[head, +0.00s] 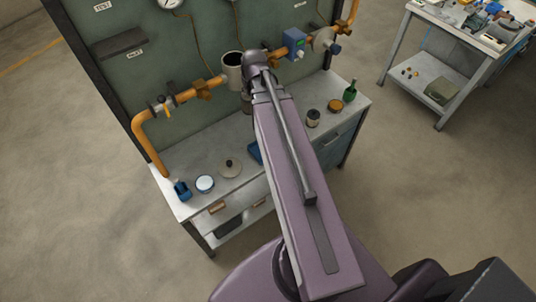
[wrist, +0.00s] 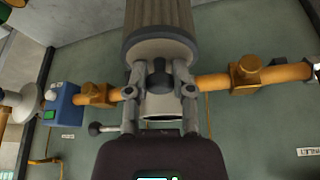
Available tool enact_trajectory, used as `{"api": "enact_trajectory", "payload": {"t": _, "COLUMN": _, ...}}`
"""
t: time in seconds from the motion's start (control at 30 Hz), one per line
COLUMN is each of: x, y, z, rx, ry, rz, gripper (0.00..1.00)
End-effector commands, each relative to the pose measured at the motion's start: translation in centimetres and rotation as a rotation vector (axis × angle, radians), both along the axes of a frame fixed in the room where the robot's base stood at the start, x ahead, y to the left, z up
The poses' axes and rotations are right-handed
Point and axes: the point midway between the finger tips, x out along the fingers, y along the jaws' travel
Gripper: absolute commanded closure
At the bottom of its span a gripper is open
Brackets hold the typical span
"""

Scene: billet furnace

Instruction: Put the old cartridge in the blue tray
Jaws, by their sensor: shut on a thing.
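The old cartridge (wrist: 160,25) is a grey pleated cylinder with a dark end cap and a black knob. In the wrist view, my gripper (wrist: 160,87) is shut on the knob, one finger on each side. In the head view, part of the cartridge (head: 247,106) shows hanging below the wrist, in front of the panel and above the bench. The pale filter housing (head: 232,72) on the orange pipe stands open at the top, behind the cartridge. The blue tray (head: 254,153) is on the bench, mostly hidden by my arm.
The bench (head: 205,163) holds a blue item (head: 182,190), a white-topped tin (head: 205,183) and a round lid (head: 230,167) on the left. A jar (head: 313,118), an orange-topped tin (head: 335,106) and a green bottle (head: 350,90) stand on the right. Orange pipes and valves (head: 202,88) line the panel.

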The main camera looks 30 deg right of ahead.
Motion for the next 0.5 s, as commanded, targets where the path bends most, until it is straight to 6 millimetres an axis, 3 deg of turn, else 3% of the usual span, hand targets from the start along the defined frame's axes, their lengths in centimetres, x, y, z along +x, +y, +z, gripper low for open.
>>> {"api": "enact_trajectory", "payload": {"t": 0.03, "x": 0.0, "y": 0.0, "z": -1.8, "rx": 0.000, "ry": 0.000, "rz": 0.000, "gripper": 1.00}}
{"api": "enact_trajectory", "payload": {"t": 0.5, "x": 0.0, "y": 0.0, "z": -9.5, "rx": 0.000, "ry": 0.000, "rz": 0.000, "gripper": 1.00}}
